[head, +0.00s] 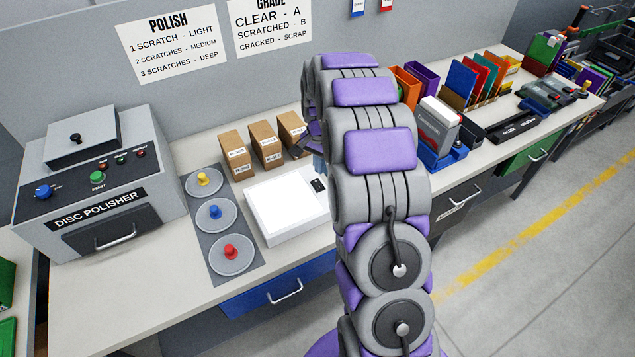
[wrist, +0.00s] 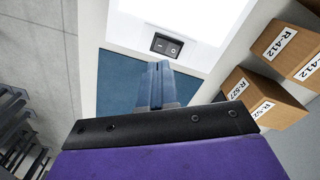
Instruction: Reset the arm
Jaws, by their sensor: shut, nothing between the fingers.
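My arm, grey with purple pads, rises through the middle of the head view and bends over the workbench (head: 120,310). My gripper (wrist: 158,75) shows in the wrist view with its blue-grey fingers together and nothing between them. In the head view its fingers (head: 318,162) are mostly hidden behind my arm. The fingers point towards the white light box (head: 285,208), near its black switch (wrist: 166,45). I cannot tell how high they are above the bench.
Cardboard boxes (head: 236,152) stand behind the light box. The disc polisher (head: 95,185) and a mat with three knobbed discs (head: 215,213) are to the left. Coloured folders (head: 470,80) and a grey-white device (head: 437,125) are to the right. Open floor lies at the lower right.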

